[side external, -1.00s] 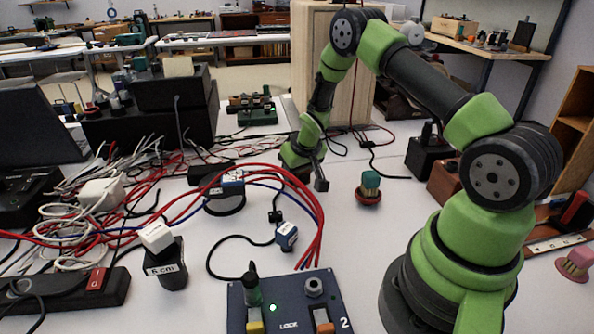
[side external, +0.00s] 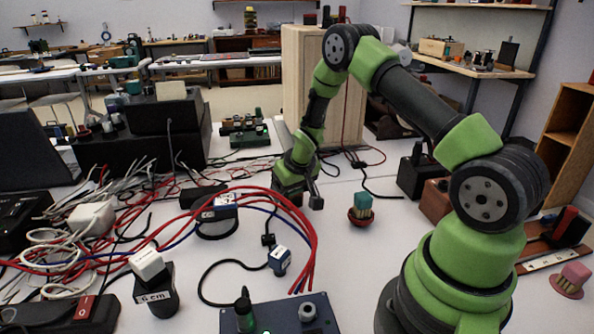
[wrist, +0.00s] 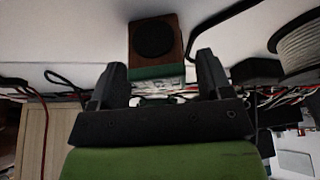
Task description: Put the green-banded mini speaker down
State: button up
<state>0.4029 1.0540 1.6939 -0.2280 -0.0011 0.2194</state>
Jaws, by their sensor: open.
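The mini speaker (wrist: 154,38) shows in the wrist view as a brown wooden box with a round black cone and a green band (wrist: 157,72) along its lower edge. My gripper (wrist: 158,68) is open, with one dark finger on each side of the speaker's banded end. The speaker appears to be on the white tabletop. In the side view my gripper (side external: 303,198) is low over the table, and I cannot make out the speaker there.
Red and blue cables (side external: 295,220) run close to my gripper. A teal-topped piece in a red dish (side external: 362,210) stands to its right. A tall wooden cabinet (side external: 305,85) stands behind. A blue switch box (side external: 285,318) is in front. A white cable spool (wrist: 302,35) shows in the wrist view.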

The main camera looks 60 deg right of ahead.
jog(key=w+a+v, duration=0.1)
jog(key=a+v, duration=0.1)
jog(key=v, duration=0.8)
jog(key=w+a+v, duration=0.1)
jog(key=v, duration=0.8)
jog(key=s+a+r+t+y, duration=0.1)
jog(key=s+a+r+y, duration=0.1)
jog(key=s+a+r, duration=0.3)
jog(key=s+a+r+t+y, duration=0.1)
jog(key=s+a+r, duration=0.5)
jog(key=s, duration=0.6)
jog(key=shift+s+a+n+t+y, duration=0.3)
jog(key=shift+s+a+t+y, duration=0.15)
jog(key=shift+a, duration=0.35)
jog(key=shift+w, duration=0.1)
